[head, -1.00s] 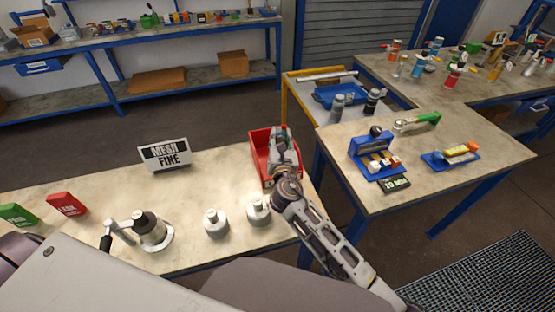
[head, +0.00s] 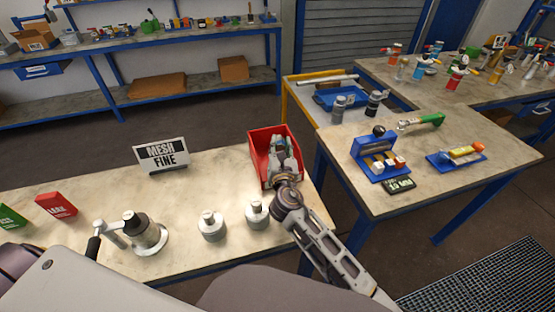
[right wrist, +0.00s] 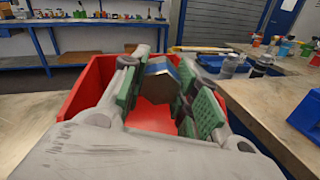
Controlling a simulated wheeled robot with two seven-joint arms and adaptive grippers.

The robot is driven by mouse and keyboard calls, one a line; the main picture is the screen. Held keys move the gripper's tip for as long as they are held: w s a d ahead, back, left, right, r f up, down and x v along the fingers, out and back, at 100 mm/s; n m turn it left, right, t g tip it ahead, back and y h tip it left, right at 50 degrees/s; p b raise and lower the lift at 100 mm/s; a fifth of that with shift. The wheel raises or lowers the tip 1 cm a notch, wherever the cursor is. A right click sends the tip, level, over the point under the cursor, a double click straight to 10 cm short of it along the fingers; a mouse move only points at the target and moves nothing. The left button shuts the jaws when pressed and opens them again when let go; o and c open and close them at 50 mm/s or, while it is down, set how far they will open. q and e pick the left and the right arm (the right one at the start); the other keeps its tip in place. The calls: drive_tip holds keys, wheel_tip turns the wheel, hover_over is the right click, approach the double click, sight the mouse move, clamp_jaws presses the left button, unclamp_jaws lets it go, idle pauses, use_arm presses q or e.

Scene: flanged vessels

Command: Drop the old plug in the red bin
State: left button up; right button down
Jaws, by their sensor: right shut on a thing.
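The red bin (head: 263,157) stands at the right end of the near bench; its red walls also fill the middle of the right wrist view (right wrist: 87,84). My right gripper (head: 284,150) is over the bin's opening, its fingers within the outline of the bin's rim. In the right wrist view, its green-padded fingers (right wrist: 160,88) are shut on a grey, hexagonal metal plug (right wrist: 157,84). The bin's red floor shows below the plug, with a gap that I cannot judge exactly. In the head view the fingers hide the plug. My left gripper is not in view.
A flanged vessel with a side handle (head: 146,235) and two grey metal pieces (head: 211,228) stand left of my right arm. A MESH FINE sign (head: 162,156) stands behind them. A side table (head: 440,190) with blue holders is close on the right.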

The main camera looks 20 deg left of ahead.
drive_tip(key=c, duration=1)
unclamp_jaws()
drive_tip(key=shift+s, duration=0.1)
drive_tip(key=v, duration=1.2)
drive_tip(key=shift+a, duration=0.1)
idle(0.4)
